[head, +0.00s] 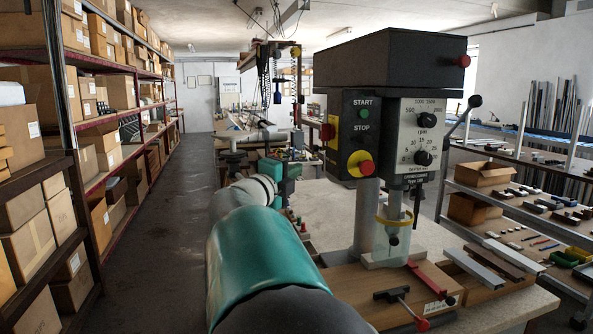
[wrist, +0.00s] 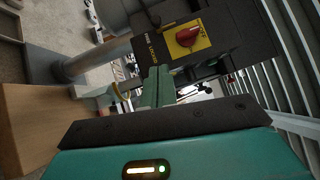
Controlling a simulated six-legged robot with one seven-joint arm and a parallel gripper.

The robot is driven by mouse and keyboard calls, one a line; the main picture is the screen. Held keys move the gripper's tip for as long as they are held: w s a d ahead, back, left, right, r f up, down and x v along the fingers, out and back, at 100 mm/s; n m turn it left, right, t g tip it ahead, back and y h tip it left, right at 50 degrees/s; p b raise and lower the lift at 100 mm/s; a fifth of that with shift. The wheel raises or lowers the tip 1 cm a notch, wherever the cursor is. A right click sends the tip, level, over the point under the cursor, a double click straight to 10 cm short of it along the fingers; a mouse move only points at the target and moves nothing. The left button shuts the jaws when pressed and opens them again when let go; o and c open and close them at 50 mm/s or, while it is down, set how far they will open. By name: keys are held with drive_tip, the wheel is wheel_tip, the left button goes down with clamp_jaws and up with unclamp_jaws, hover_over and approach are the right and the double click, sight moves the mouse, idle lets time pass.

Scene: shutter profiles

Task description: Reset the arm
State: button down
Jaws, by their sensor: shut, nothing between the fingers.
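My arm (head: 260,250) reaches forward from the bottom of the head view, with teal covers and a white joint. Its far end is small there, and the fingers cannot be made out. In the wrist view my gripper (wrist: 157,75) shows as two greenish fingers held together, with nothing between them. The fingers point toward a dark machine housing with a red switch (wrist: 188,36) on a yellow plate. I cannot tell whether they touch it.
A drill press (head: 395,110) with a clear guard (head: 395,235) stands on a bench right of my arm. Shelves of cardboard boxes (head: 125,90) line the left. A loaded rack (head: 520,205) stands at right. The aisle floor (head: 170,215) is clear.

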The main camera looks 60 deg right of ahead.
idle(0.4)
drive_tip(key=w+a+f+n+t+y, duration=0.1)
drive_tip(key=w+a+n+t+y, duration=0.2)
drive_tip(key=w+a+n+t, duration=0.5)
drive_tip(key=w+a+n+t+y, duration=0.3)
drive_tip(key=w+a+n+t, duration=0.4)
drive_tip(key=a, duration=0.4)
drive_tip(key=a+f+n+t+y, duration=0.1)
drive_tip(key=a+f+n+y, duration=0.3)
drive_tip(key=a+n+y, duration=0.45)
drive_tip(key=s+a+f+n+g+y, duration=0.15)
drive_tip(key=a+f+n, duration=0.25)
drive_tip(key=a, duration=0.4)
drive_tip(key=s+a+f+n+g+y, duration=0.1)
drive_tip(key=s+a+f+n+y, duration=0.15)
drive_tip(key=a+f, duration=0.4)
drive_tip(key=s+a+f+n+g, duration=0.3)
drive_tip(key=s+a+f+n, duration=0.1)
drive_tip(key=s, duration=0.3)
drive_tip(key=s+a+f+n+g, duration=0.3)
drive_tip(key=s+a+f+n, duration=0.1)
drive_tip(key=s+f, duration=0.2)
drive_tip(key=shift+s+y, duration=0.35)
drive_tip(key=shift+s, duration=0.35)
drive_tip(key=shift+d+g, duration=0.25)
drive_tip(key=shift+d, duration=0.05)
